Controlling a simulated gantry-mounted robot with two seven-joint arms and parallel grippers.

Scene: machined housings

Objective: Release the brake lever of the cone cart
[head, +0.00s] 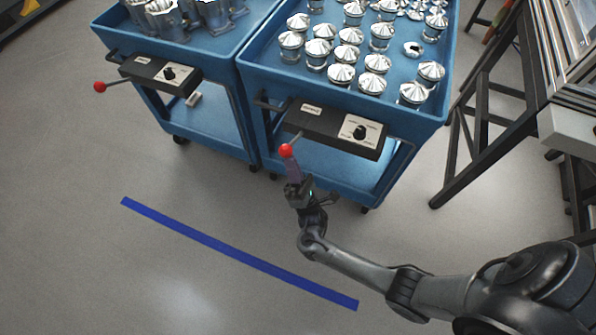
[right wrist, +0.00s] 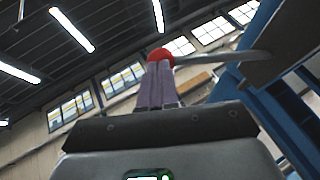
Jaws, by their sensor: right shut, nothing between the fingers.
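The cone cart (head: 243,62) is the right one of two blue carts, its top tray filled with shiny metal cones (head: 350,36). A dark box (head: 335,130) with a black knob is on its front. Its brake lever sticks out near the box's left end and ends in a red ball (head: 286,150). My right gripper (head: 292,165) is shut and empty, its fingers just below the ball. In the right wrist view the red ball (right wrist: 160,55) shows right at the tips of the closed fingers (right wrist: 158,72). I cannot tell whether they touch. My left gripper is out of view.
A second blue cart (head: 212,52) with metal parts stands close on the left, its own red-ball lever (head: 100,87) sticking out left. A black trestle frame (head: 478,125) stands at right. The floor in front, with a blue tape line (head: 235,254), is clear.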

